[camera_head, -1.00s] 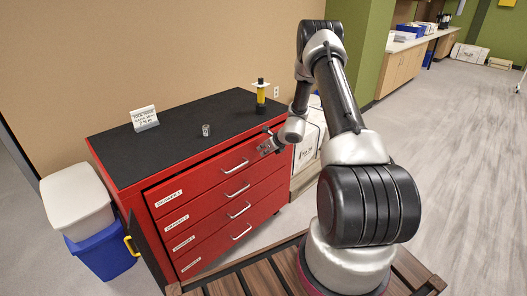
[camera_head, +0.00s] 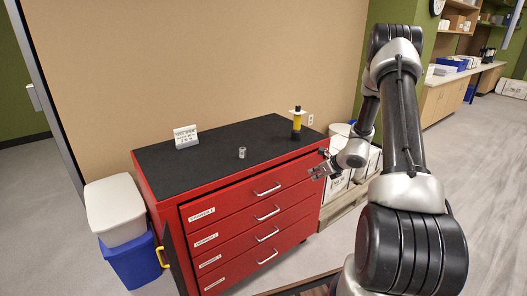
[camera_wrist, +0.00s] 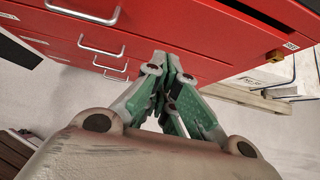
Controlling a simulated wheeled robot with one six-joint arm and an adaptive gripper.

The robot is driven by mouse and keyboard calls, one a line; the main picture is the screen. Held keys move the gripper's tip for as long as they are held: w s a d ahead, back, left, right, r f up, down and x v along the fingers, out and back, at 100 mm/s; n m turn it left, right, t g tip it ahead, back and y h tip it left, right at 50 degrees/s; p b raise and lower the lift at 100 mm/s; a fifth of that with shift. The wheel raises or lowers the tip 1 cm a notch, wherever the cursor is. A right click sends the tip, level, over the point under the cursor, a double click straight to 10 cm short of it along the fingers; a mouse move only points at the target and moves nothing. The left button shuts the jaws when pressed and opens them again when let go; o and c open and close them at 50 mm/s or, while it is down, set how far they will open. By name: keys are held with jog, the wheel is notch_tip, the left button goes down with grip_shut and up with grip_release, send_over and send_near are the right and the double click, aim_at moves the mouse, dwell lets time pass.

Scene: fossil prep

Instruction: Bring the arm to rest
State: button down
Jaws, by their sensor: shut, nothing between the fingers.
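My gripper (camera_head: 320,168) is at the right end of the red drawer cabinet (camera_head: 230,225), just in front of its top right corner. In the wrist view my gripper (camera_wrist: 172,62) is shut, its green-and-grey fingers together with nothing between them. The red drawer fronts and their handles lie beyond the fingers there. My arm is bent, reaching up and then down toward the cabinet. Whether the fingertips touch the cabinet cannot be told.
On the black cabinet top stand a white sign (camera_head: 186,136), a small metal cup (camera_head: 242,152) and a yellow-and-black tool (camera_head: 297,120). A white-lidded blue bin (camera_head: 130,262) stands left. Boxes on a pallet (camera_head: 345,208) stand right of the cabinet. Open floor lies at far right.

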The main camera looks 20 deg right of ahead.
jog(key=s+a+n+g+y, duration=0.25)
jog(key=s+a+n, duration=0.25)
jog(key=s+n, duration=0.25)
jog(key=s+a+r+n+g+y, duration=0.1)
jog(key=s+a+r+n+g, duration=0.2)
jog(key=s+r+n, duration=0.5)
jog(key=s+a+r+n+h, duration=0.2)
jog(key=s+r+n+h, duration=0.1)
jog(key=s+r+n, duration=0.5)
jog(key=s+a+r+n+t+h, duration=0.1)
jog(key=s+a+r+n+h, duration=0.1)
jog(key=s+r+n, duration=0.7)
jog(key=s+r+h, duration=0.1)
jog(key=s+r, duration=0.4)
jog(key=r, duration=0.4)
jog(key=shift+s+a+r, duration=0.15)
jog(key=shift+a, duration=0.2)
